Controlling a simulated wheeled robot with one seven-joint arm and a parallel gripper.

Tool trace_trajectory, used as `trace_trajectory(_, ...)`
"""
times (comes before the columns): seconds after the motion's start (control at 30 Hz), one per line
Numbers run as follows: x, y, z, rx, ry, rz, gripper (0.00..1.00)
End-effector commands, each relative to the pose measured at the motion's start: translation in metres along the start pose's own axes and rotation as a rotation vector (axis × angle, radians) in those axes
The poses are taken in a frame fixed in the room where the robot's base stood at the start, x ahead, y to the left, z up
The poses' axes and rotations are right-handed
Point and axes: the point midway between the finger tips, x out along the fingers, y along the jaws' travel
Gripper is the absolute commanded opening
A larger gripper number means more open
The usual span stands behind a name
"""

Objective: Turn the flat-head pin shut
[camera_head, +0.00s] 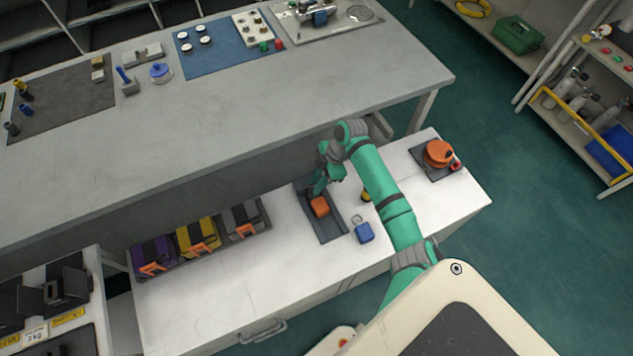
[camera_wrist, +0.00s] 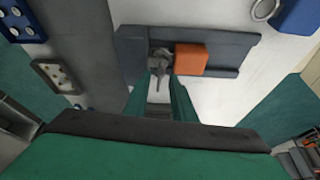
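A small grey pin-like piece (camera_wrist: 158,66) shows in the wrist view, on a dark grey plate (camera_wrist: 218,43) beside an orange block (camera_wrist: 191,59). I take it for the flat-head pin; its exact turn is hard to read. My gripper (camera_wrist: 160,84) has its two green fingers apart, with the tips at either side of the grey piece's lower end. Contact cannot be made out. In the head view my gripper (camera_head: 318,187) is over the dark plate (camera_head: 329,228), just behind the orange block (camera_head: 319,206), and hides the pin.
A blue padlock-like piece (camera_head: 364,232) lies right of the plate. Purple, yellow and grey boxes (camera_head: 198,236) stand in a tray to the left. An orange round piece (camera_head: 438,153) sits on a dark mat at the right. The long grey bench (camera_head: 250,110) rises behind.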

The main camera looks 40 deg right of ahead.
Motion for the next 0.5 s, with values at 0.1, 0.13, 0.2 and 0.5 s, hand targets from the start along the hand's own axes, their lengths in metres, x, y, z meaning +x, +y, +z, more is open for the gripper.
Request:
trace_trajectory(0.1,0.0001,0.0002,-0.0007,-0.001,0.000,0.000,0.07)
trace_trajectory(0.13,0.0001,0.0003,-0.0009,-0.002,0.000,0.000,0.00)
trace_trajectory(0.2,0.0002,0.0004,-0.0012,-0.002,0.000,0.000,0.00)
trace_trajectory(0.5,0.0005,0.0004,-0.0027,0.016,0.002,0.008,0.00)
